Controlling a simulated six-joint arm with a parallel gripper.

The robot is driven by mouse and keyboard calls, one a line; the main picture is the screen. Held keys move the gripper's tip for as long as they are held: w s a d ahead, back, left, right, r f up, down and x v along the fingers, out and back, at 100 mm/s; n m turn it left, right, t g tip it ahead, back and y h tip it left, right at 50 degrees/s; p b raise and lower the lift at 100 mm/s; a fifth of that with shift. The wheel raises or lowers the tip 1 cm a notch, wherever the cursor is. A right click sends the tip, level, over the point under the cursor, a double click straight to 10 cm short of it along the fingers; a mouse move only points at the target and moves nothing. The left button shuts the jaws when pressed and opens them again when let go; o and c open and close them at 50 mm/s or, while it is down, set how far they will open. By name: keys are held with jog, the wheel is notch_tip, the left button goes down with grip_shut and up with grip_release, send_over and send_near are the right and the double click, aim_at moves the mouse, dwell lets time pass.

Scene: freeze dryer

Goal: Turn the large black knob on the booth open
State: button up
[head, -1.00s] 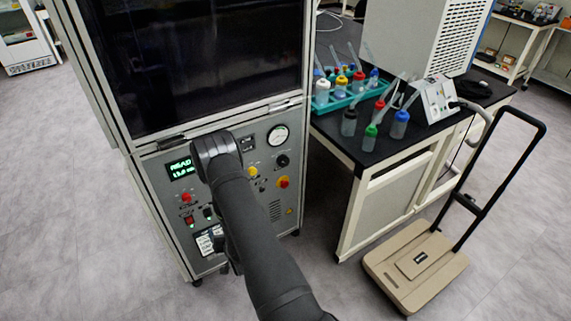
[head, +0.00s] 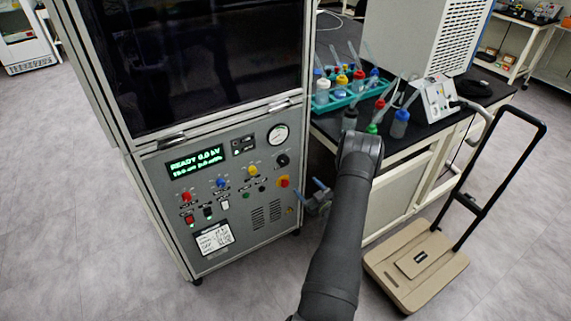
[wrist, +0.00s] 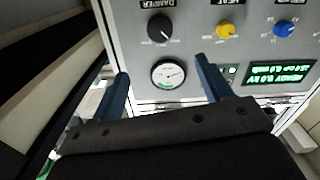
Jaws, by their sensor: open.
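The large black knob (head: 282,160) is on the upper right of the booth's grey control panel, below the round gauge. In the wrist view the black knob (wrist: 160,28) sits near the top under a label that is partly cut off, its pointer toward the lower right. My gripper (head: 317,195) is off the panel's right side in the head view, apart from the knob. In the wrist view my gripper (wrist: 162,70) has its two blue fingers spread wide and empty. The gauge shows between them and the knob lies beyond their tips.
The panel also has a yellow knob (head: 252,170), a blue knob (head: 221,183), a red-and-yellow switch (head: 283,182) and a lit green display (head: 195,163). A black-topped bench (head: 430,128) with bottles stands right of the booth. A beige cart (head: 418,262) is on the floor.

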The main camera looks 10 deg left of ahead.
aim_at(285, 162)
jog(key=x, duration=1.7)
jog(key=shift+w+a+f, duration=0.1)
jog(key=c, duration=1)
